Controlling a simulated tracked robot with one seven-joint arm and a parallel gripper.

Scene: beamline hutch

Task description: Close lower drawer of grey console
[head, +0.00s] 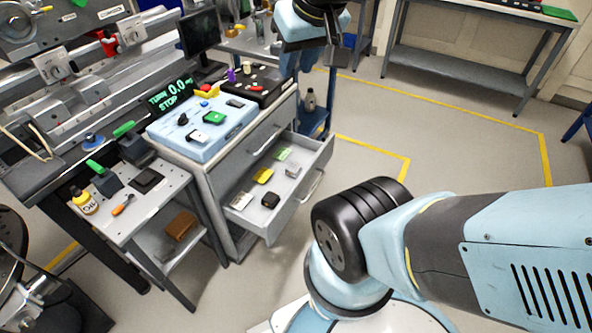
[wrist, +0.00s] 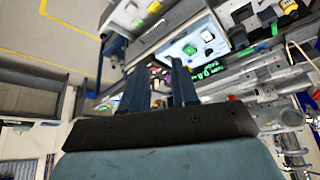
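The grey console (head: 232,165) stands left of centre in the head view. Its lower drawer (head: 262,222) is pulled out towards the right, with its bar handle (head: 312,186) on the front panel. Several small items lie inside it, including a yellow piece (head: 263,176). The upper drawer (head: 262,135) is shut. My wrist is at the top of the head view, beyond the console and apart from the drawer. In the wrist view, my gripper (wrist: 160,88) has its two dark fingers spread, with nothing seen between them.
Light-blue (head: 205,128) and black (head: 262,85) panels sit on the console top. A side table (head: 135,215) with a yellow bottle (head: 84,201) stands at left. A blue trolley (head: 318,118) stands behind the drawer. The floor (head: 375,140) to the right is clear.

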